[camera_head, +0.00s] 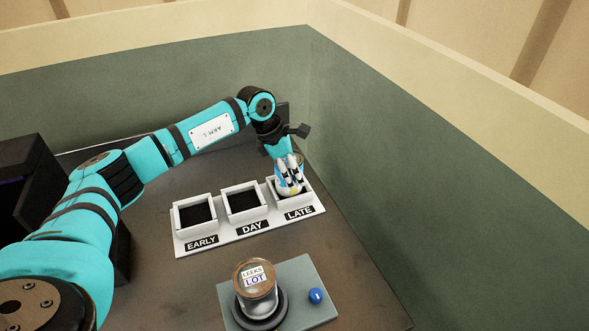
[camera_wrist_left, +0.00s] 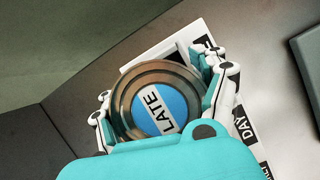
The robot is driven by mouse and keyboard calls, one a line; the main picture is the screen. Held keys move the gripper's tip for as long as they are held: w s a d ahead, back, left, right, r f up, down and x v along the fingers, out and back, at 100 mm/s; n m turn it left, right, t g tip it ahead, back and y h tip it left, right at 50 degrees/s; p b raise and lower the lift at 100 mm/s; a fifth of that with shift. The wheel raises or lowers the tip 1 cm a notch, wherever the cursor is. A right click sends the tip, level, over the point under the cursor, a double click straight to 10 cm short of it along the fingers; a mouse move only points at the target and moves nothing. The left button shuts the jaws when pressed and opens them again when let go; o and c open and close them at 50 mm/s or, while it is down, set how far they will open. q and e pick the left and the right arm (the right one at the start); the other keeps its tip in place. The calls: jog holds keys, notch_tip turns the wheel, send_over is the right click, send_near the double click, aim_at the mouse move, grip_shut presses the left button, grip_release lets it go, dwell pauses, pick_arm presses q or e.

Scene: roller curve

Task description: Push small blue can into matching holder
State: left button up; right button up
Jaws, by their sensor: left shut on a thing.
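My left gripper (camera_head: 288,178) is shut on the small blue can. In the left wrist view the can (camera_wrist_left: 158,105) shows a brown metal rim and a blue top with a white LATE label, with my fingers on both sides of it. In the head view my fingers mostly hide the can at the LATE compartment (camera_head: 308,195), the right one of the white three-part holder (camera_head: 215,239). I cannot tell how deep the can sits in it. The EARLY (camera_head: 197,213) and DAY (camera_head: 243,201) compartments are empty. My right gripper is not in view.
In front of the holder, a can labelled LEEKS LOT (camera_head: 254,280) stands on a round dark base on a grey-green plate (camera_head: 295,275). A blue button (camera_head: 316,296) is beside it. A green wall (camera_head: 390,200) rises close to the holder's right.

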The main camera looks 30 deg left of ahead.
pick_arm(q)
jog(key=shift+f+b, duration=0.4)
jog(key=shift+f, duration=0.1)
dwell(0.5)
jog(key=o, duration=1.4)
jog(key=shift+r, duration=0.1)
jog(key=shift+r+p, duration=2.45)
jog(key=shift+r, duration=2)
jog(key=shift+f, duration=0.1)
